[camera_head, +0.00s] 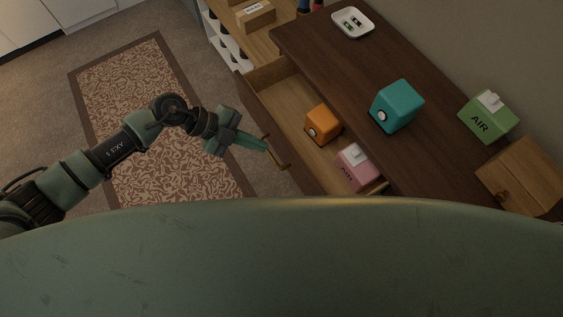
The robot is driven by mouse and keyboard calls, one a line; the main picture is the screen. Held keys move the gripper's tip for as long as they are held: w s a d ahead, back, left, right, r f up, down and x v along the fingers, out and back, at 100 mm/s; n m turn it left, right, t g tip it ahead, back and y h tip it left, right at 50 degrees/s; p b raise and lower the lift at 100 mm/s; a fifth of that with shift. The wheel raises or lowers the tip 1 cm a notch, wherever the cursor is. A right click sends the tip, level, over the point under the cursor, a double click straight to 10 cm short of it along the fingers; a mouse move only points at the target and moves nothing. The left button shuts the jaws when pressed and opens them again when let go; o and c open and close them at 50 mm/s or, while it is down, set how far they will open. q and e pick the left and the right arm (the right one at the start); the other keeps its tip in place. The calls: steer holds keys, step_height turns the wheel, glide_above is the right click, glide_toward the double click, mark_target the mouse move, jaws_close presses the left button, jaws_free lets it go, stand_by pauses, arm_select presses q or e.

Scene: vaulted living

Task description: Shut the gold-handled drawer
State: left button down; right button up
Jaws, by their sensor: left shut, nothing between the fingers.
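The drawer (277,95) is pulled out from the dark wooden cabinet (324,58). Its gold handle (281,164) is on the front panel, which faces the rug. An orange cube (322,123) and a pink box marked AIR (354,166) lie inside the drawer. My left gripper (264,148) is shut and empty, with its fingertips at the handle on the outer side of the drawer front. I cannot tell whether they touch it. My right gripper is not in view.
On the cabinet top are a teal cube (398,105), a green box marked AIR (488,117), a white tray (352,23) and a wooden box (522,177). A shelf unit with a cardboard box (255,14) stands beyond the drawer. The patterned rug (150,110) is clear.

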arm_select(q)
steer(key=s+a+f+m+y, duration=0.1)
steer(key=s+a+y, duration=0.1)
steer(key=a, duration=0.1)
glide_toward(279, 167)
steer(key=s+d+f, duration=0.2)
steer(key=d+f, duration=0.1)
steer(key=d, duration=0.2)
steer(key=w+d+p, duration=0.1)
steer(key=shift+w+d+f+g+y, duration=0.15)
steer(key=shift+w+d+g+y, duration=0.1)
steer(key=shift+g+y, duration=0.05)
steer(key=shift+w+d, duration=0.2)
steer(key=shift+d, duration=0.1)
